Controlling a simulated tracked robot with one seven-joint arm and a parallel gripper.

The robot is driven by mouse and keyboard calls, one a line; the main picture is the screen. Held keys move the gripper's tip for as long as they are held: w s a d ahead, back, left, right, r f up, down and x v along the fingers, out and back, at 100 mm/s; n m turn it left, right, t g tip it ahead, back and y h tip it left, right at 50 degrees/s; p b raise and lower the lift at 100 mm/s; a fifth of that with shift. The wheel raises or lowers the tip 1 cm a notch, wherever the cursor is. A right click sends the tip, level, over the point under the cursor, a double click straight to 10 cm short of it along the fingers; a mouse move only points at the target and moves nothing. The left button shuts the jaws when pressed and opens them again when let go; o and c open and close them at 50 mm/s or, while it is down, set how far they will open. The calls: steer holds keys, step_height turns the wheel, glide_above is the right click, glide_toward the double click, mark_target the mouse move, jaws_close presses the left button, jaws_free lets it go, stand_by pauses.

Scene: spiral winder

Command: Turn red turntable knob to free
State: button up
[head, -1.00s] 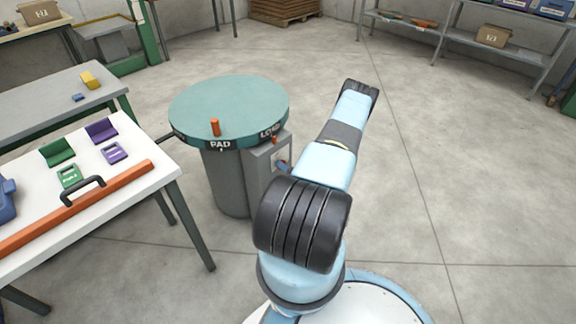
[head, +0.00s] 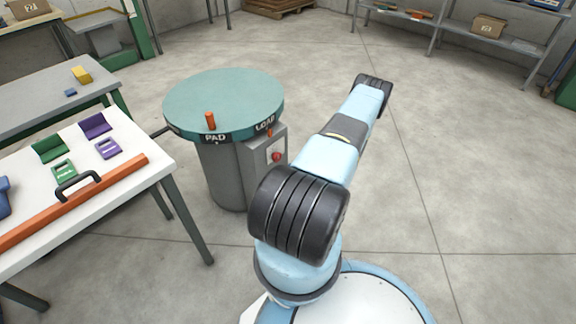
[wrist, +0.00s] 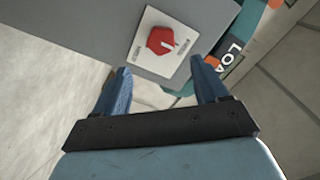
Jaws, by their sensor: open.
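The red knob (wrist: 162,41) sits on a white plate (wrist: 150,62) with small dark lettering, and a pale pointer line shows on its face. In the head view the knob (head: 276,156) is on the grey box at the side of the turntable. The turntable (head: 225,98) has a round green top with PAD and LOAD labels on its rim. My gripper (wrist: 161,82) is open and empty in the wrist view. Its blue fingers are apart from the knob, which lies beyond their tips. The gripper is hidden in the head view.
An orange peg (head: 210,121) stands on the turntable top. A white table (head: 110,180) at left holds an orange bar (head: 110,190) with a black handle and green and purple parts. The floor (head: 470,180) at right is clear.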

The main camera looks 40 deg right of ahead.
steer(key=shift+s+d, duration=0.1)
steer(key=shift+s, duration=1.8)
